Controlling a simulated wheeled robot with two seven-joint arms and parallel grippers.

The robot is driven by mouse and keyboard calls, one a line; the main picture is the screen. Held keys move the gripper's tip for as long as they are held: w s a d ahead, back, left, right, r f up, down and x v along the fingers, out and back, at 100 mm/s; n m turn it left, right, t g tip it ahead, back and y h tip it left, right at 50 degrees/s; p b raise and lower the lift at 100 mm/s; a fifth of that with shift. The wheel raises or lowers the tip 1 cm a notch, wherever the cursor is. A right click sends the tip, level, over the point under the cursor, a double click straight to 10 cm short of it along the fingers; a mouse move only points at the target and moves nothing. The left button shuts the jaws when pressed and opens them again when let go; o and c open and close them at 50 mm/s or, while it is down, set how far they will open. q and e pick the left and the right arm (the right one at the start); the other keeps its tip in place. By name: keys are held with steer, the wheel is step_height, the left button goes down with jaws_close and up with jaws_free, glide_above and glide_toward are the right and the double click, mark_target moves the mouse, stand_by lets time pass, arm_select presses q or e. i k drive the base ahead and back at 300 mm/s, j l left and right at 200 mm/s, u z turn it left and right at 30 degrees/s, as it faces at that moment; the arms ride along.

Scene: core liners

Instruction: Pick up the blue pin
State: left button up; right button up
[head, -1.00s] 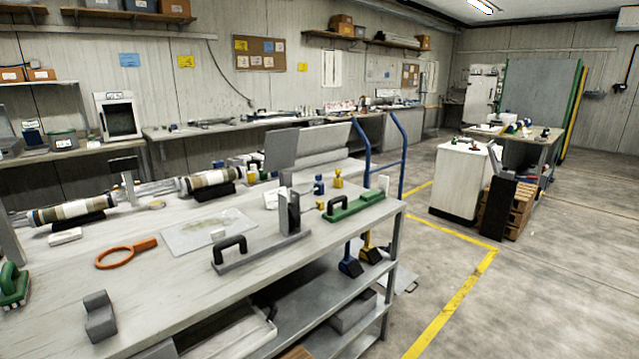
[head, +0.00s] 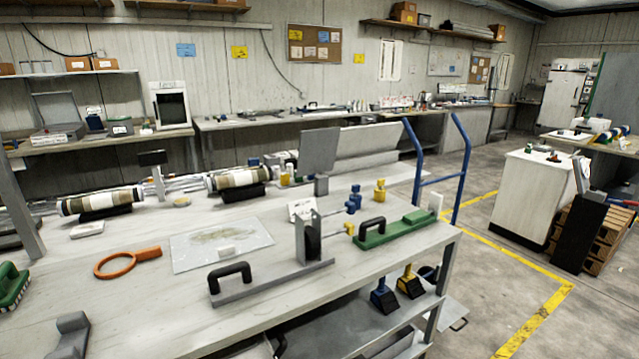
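A small blue pin (head: 354,197) stands on the workbench (head: 130,270), right of a grey upright bracket (head: 308,240) and left of a yellow pin (head: 380,191). Its lower part is close to other small blue and yellow parts, and I cannot tell whether they are separate pieces. A blue piece with a black foot (head: 384,297) is on the shelf below, beside a similar yellow one (head: 410,283). Neither of my grippers is in view.
A green base with a black handle (head: 400,229) lies right of the pin. An orange ring tool (head: 115,265), a clear sheet (head: 220,243) and core sections (head: 101,201) occupy the bench. Blue rails (head: 462,165) stand behind its right end. Open floor (head: 500,290) lies to the right.

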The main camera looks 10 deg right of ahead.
mark_target(355, 189)
steer(key=i+l+u, duration=0.4)
steer(key=l+u, duration=0.15)
steer(key=l, duration=0.2)
steer(key=i+l+u, duration=0.25)
steer(key=l, duration=0.2)
steer(key=l+u, duration=0.3)
steer(key=l, duration=0.15)
steer(key=l+u, duration=0.25)
steer(key=l, duration=0.25)
